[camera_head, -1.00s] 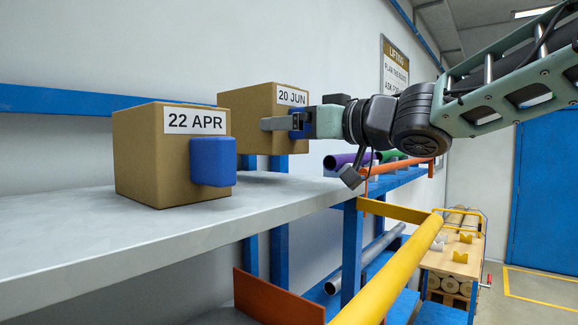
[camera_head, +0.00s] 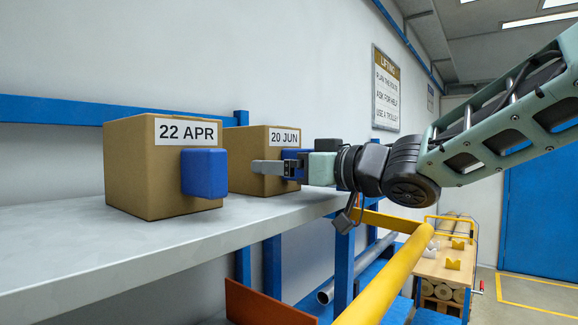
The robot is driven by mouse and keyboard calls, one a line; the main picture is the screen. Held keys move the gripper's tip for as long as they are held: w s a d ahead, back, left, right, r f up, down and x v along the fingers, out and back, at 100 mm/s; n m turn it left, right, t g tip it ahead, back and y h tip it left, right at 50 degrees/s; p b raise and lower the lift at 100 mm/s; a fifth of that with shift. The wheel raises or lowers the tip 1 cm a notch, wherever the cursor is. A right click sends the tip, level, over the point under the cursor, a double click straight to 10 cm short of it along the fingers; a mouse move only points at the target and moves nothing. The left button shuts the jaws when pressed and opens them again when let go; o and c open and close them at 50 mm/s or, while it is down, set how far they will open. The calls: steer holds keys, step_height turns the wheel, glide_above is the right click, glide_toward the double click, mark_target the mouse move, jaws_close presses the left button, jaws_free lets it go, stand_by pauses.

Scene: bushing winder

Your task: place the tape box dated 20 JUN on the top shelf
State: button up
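The brown tape box marked 20 JUN (camera_head: 264,140) is at the far end of the grey top shelf (camera_head: 150,245), behind and to the right of the 22 APR box (camera_head: 150,175). Its base appears to be at the shelf surface, but I cannot tell whether it fully rests there. The box looks upright. My gripper (camera_head: 278,166) reaches in from the right and appears shut on the blue handle block (camera_head: 296,153) on the box's front. One grey finger shows in front of the block; the other finger is hidden.
The 22 APR box has its own blue handle block (camera_head: 205,173) and stands close to the 20 JUN box. A blue rail (camera_head: 60,110) runs along the wall behind. A yellow bar (camera_head: 390,285) and blue uprights are below my arm.

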steer(key=b+v, duration=0.2)
steer(key=v, duration=0.5)
steer(key=shift+s+d+b, duration=0.15)
steer(key=shift+d+b, duration=0.05)
steer(key=shift+b, duration=0.2)
